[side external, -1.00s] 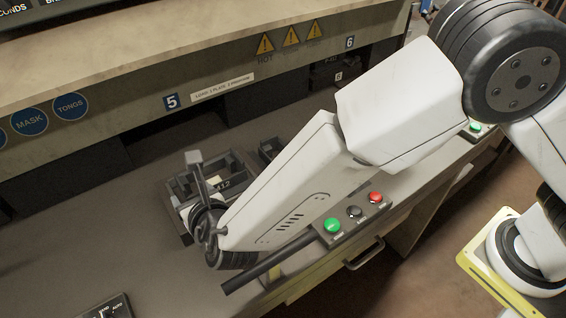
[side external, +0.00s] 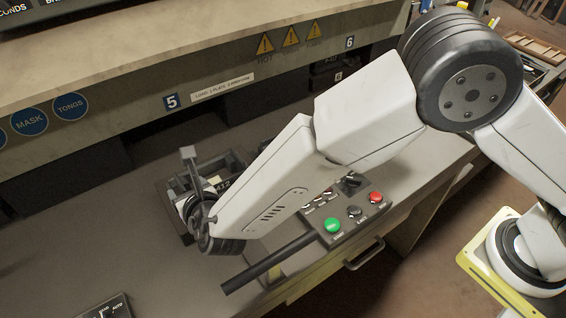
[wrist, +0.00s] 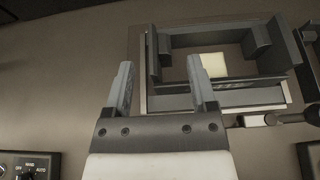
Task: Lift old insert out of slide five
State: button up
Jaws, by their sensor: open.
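My gripper (wrist: 160,66) shows in the wrist view with its two grey fingers spread and nothing between them. Ahead and to the right is the dark grey insert (wrist: 235,70), a boxy frame with raised walls and corner blocks. A cream square (wrist: 214,65) shows inside it. A lighter metal edge, apparently slide five (wrist: 144,72), runs around it. The right finger overlaps the insert's near left part in the picture; contact cannot be told. In the side view the insert (side external: 232,160) stands below the number 5 label, and my wrist hides its near part and the fingers.
A control panel (side external: 352,210) with green, black and red buttons lies right of my wrist. The press front (side external: 220,95) overhangs behind. The counter left of the slide is clear.

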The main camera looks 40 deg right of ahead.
aim_at(183, 182)
jog(key=shift+x, duration=2.05)
jog(key=shift+f, duration=0.1)
grip_shut()
